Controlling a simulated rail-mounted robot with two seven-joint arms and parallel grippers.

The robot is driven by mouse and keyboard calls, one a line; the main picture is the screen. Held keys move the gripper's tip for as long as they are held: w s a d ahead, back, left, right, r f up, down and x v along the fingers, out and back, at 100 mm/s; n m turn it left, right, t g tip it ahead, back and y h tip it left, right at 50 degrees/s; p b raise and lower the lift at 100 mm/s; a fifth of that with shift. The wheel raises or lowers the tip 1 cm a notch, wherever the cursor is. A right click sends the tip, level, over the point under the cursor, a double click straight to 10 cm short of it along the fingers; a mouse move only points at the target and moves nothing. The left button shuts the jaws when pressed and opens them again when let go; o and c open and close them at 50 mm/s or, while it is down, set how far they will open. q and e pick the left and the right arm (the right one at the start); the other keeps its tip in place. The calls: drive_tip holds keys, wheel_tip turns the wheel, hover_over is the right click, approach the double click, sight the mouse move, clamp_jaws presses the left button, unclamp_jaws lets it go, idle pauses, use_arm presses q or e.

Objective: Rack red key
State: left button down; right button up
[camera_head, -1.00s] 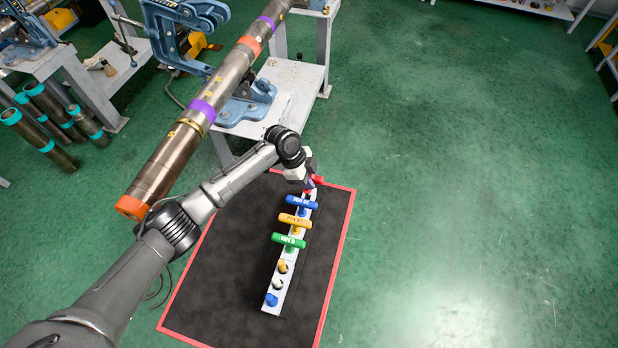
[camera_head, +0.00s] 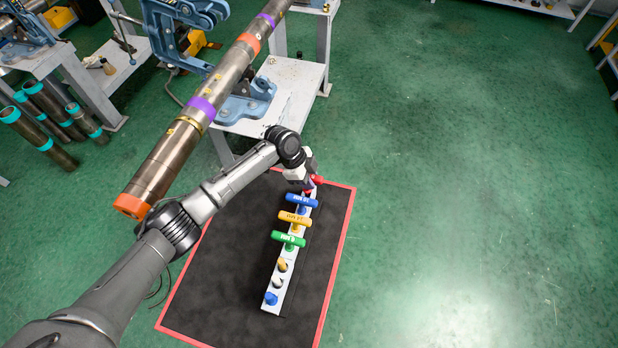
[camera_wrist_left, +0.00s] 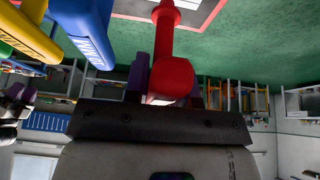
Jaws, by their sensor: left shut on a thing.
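The red key (camera_head: 317,179) is at the far end of the white rack (camera_head: 272,290), mostly hidden by my left gripper (camera_head: 308,187) in the head view. In the left wrist view the red key (camera_wrist_left: 171,82) shows a thick red handle and a red shaft running up the picture. My left gripper (camera_wrist_left: 168,84) is shut on its handle, with purple finger parts beside it. The head view does not show clearly how far the key sits in the rack. My right gripper is not in view.
Blue (camera_head: 301,200), orange (camera_head: 295,219) and green (camera_head: 288,239) T-handled keys stand in a row beside the red one. The rack stands on a black mat (camera_head: 225,290) with a red border. A long pipe (camera_head: 205,100) in a blue vise is at upper left. Floor at right is clear.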

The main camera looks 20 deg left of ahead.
use_arm(q)
drive_tip(key=shift+f+b, duration=0.3)
drive_tip(key=shift+f, duration=0.5)
idle(0.4)
drive_tip(key=shift+f+b, duration=0.5)
drive_tip(key=shift+b, duration=0.1)
drive_tip(key=shift+f+b, duration=0.35)
drive_tip(key=shift+f, duration=0.1)
idle(0.3)
idle(0.7)
drive_tip(key=c, duration=0.9)
unclamp_jaws()
drive_tip(key=shift+o, duration=0.2)
drive_tip(key=v, duration=1.3)
drive_tip(key=shift+a+r+p, duration=0.2)
drive_tip(key=shift+r+p, duration=0.1)
drive_tip(key=shift+p, duration=0.05)
